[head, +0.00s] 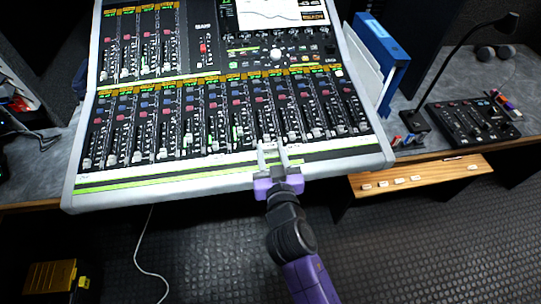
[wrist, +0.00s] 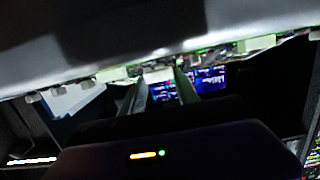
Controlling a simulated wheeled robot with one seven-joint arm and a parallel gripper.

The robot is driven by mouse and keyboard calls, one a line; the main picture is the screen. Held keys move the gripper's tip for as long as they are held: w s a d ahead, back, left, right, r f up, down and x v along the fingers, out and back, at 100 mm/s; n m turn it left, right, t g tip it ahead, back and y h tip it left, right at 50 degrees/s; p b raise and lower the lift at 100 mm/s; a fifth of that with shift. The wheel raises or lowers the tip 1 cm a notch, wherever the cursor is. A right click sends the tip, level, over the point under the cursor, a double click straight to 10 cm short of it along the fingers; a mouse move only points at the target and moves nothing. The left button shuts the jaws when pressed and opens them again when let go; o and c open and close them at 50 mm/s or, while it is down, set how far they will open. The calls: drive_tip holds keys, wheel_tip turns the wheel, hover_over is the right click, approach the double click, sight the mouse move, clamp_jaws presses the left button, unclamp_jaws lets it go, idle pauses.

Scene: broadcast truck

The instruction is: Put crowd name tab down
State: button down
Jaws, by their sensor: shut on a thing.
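My gripper (head: 272,149) reaches over the front edge of the mixing console (head: 160,190), its two pale fingers pointing away from me. It is shut on a small pale tab (wrist: 158,76), which shows between the fingertips in the wrist view. I take this to be the crowd name tab; no lettering on it can be read. In the head view the tab is too small to make out. The fingertips are over the white strip (head: 215,160) below the faders. I cannot tell whether the tab touches the strip.
A wooden shelf (head: 440,173) with several small white tabs (head: 383,184) is to the right of the console. A blue binder (head: 380,50), a small control panel (head: 470,121) and a gooseneck lamp (head: 470,50) stand beyond it. Faders (head: 215,140) rise just behind the strip.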

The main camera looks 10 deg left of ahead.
drive_tip(key=shift+f, duration=0.65)
drive_tip(key=shift+f, duration=0.2)
drive_tip(key=c, duration=0.9)
unclamp_jaws()
drive_tip(key=shift+r, duration=0.1)
drive_tip(key=shift+r, duration=0.15)
drive_tip(key=shift+s, duration=0.25)
drive_tip(key=b+v, duration=0.2)
drive_tip(key=v, duration=0.9)
drive_tip(key=shift+s, duration=0.25)
drive_tip(key=shift+d, duration=0.15)
